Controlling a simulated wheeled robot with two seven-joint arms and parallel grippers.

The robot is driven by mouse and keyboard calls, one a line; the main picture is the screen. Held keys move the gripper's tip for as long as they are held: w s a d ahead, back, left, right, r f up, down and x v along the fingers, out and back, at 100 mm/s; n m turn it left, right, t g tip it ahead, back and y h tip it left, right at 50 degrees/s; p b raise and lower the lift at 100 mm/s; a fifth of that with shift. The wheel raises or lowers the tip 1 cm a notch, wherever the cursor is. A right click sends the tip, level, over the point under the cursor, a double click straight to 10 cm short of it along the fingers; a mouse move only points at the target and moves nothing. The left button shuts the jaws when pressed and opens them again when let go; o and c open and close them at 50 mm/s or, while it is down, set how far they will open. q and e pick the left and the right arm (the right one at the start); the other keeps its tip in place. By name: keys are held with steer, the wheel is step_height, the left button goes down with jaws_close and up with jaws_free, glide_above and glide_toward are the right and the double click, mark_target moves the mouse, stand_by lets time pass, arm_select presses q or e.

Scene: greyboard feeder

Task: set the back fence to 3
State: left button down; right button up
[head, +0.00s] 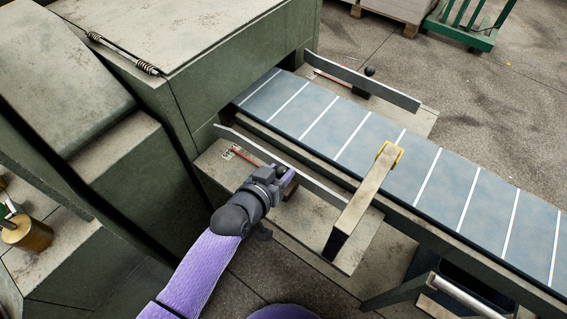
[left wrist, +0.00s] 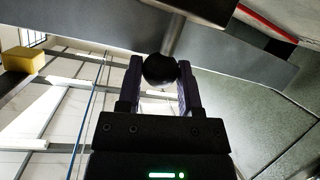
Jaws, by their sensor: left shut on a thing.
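Two grey fences flank the blue belt. The near fence (head: 308,178) has a plate with a small printed scale (head: 229,154) and a red strip (head: 245,158). The far fence (head: 385,89) has its own black ball knob (head: 369,71) and red strip (head: 331,78). I cannot tell which one is called the back fence. My left gripper (head: 286,181) is at the near fence's outer side, its fingers shut on a black ball knob (left wrist: 159,70) on a short rod. The scale numbers are too small to read. My right gripper is not in view.
The blue belt (head: 385,150) with white cross lines runs from the green machine (head: 205,55) to the lower right. A beige arm with a yellow end (head: 358,205) reaches over the belt right of my gripper. A green trolley (head: 462,30) stands at the back.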

arm_select(q)
steer(key=shift+c, duration=1.3)
jaws_free()
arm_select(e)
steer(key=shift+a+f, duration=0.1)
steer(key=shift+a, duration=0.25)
arm_select(q)
steer(key=shift+s+a+r, duration=0.1)
steer(key=shift+s+r, duration=0.05)
steer(key=shift+s, duration=0.1)
steer(key=p+v, duration=0.4)
steer(key=v, duration=0.5)
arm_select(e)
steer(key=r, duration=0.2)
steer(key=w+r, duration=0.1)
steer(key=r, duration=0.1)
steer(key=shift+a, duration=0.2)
